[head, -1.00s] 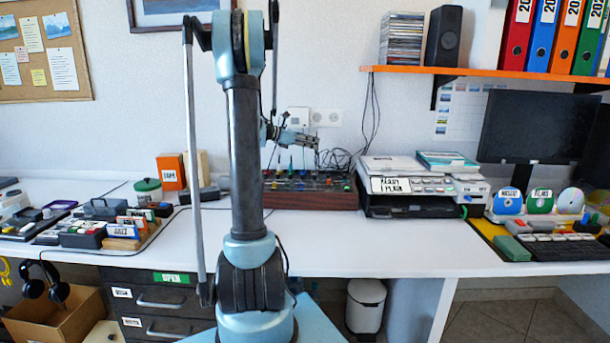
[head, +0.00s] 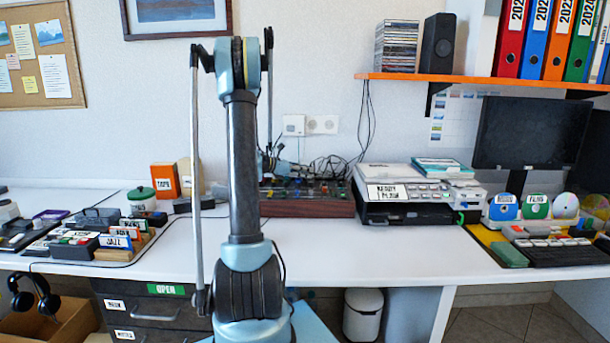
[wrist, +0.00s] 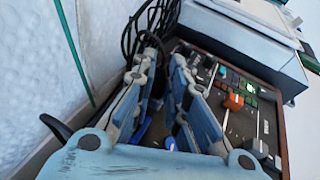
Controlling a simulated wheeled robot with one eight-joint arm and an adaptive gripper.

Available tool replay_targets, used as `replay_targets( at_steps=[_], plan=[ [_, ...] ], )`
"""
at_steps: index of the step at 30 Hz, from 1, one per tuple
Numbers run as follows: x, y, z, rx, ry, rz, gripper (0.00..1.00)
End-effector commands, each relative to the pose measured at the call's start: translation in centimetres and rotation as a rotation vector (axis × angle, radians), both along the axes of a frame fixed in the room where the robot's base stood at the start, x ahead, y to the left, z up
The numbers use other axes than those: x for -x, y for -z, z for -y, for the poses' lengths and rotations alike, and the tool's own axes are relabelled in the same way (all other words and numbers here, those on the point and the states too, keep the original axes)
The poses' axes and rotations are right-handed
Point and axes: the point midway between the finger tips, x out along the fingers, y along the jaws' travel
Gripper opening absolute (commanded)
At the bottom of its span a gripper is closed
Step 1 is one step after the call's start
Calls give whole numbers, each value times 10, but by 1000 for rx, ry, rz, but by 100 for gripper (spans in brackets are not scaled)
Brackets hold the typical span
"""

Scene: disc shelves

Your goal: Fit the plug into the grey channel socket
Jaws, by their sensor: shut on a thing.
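My gripper (wrist: 164,62) reaches down over the dark panel box (wrist: 215,75) in the wrist view. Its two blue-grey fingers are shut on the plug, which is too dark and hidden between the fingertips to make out. Black cables lie just beyond the tips. The panel box carries several coloured knobs or sockets; I cannot tell which one is the grey channel socket. In the head view the wood-fronted panel box (head: 305,208) stands at the back of the desk, and my arm hides most of the gripper at its left end.
A printer-like machine (head: 405,195) stands close to the right of the panel box. Loose black cables (head: 330,168) lie behind the box, near the wall. An orange box (head: 165,180) and a green-lidded tub (head: 141,200) stand to the left.

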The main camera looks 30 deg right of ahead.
Motion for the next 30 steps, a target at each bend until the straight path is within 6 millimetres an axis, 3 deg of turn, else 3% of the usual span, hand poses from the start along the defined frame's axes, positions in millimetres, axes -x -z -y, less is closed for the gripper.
replay_targets(
  at_steps=[10,11,12,14,26,30],
  plan=[
    [0,3,0,0,0,0,0],
    [0,4,0,-1,0,0,16],
    [0,3,0,-1,0,0,25],
    [0,3,0,-1,0,0,34],
    [0,0,-1,0,0,0,34],
    [-2,-4,-16,-1,-1,-1,34]
  ],
)
